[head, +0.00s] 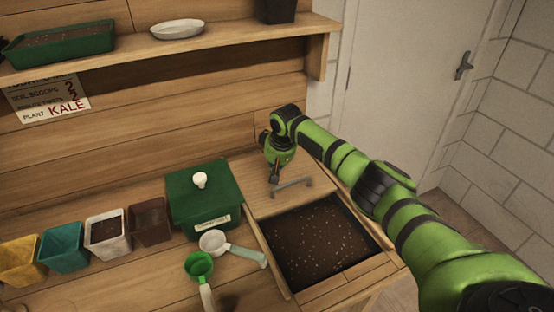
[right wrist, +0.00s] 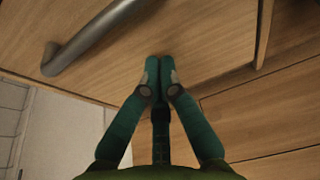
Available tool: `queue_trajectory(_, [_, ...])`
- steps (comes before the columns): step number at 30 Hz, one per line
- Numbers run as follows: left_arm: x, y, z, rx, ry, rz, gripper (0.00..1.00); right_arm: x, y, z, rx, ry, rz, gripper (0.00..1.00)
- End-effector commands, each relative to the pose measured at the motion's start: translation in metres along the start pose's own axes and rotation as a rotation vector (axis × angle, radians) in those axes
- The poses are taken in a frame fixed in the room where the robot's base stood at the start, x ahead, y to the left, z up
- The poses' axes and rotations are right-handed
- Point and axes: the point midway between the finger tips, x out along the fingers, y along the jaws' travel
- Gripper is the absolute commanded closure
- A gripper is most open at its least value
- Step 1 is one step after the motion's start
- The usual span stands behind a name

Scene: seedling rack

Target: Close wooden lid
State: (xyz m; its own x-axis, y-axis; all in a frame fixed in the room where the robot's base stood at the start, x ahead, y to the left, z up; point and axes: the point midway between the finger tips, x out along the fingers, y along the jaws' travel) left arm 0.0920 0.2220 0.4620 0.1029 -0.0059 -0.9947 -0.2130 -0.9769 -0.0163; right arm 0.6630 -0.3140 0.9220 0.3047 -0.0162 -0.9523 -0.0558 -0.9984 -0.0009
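The wooden lid (head: 262,202) lies behind the soil bin (head: 318,246) in the head view, and the bin's dark soil is uncovered in front of it. A grey bar handle (head: 294,183) stands on the lid. My right gripper (head: 274,179) points down at the lid, just left of the handle in the head view. In the right wrist view the two green fingertips (right wrist: 159,64) are together with nothing seen between them. The handle (right wrist: 88,42) is apart from them, to the upper left. Whether the tips touch the lid is unclear. My left gripper is not in view.
A green box (head: 205,205) with a white knob stands left of the lid. A white scoop (head: 214,241) and a green scoop (head: 199,265) lie by the bin's left edge. Several pots stand farther left. A shelf (head: 200,45) runs above the bench.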

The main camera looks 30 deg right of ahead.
Motion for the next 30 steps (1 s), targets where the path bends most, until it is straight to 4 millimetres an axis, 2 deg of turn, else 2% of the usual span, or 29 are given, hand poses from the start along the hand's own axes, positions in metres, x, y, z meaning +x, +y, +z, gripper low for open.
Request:
queue_trajectory(3, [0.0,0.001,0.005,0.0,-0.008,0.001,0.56,0.013,0.0,0.001,0.0,-0.001,0.002,1.0])
queue_trajectory(6, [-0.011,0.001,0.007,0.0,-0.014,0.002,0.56,0.004,0.001,0.007,-0.003,0.001,0.002,1.0])
queue_trajectory(16, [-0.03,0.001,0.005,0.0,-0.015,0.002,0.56,-0.008,0.001,0.029,-0.003,0.001,0.002,1.0])
queue_trajectory(30, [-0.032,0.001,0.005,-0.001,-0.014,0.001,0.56,-0.009,0.0,0.036,-0.001,0.001,0.001,1.0])
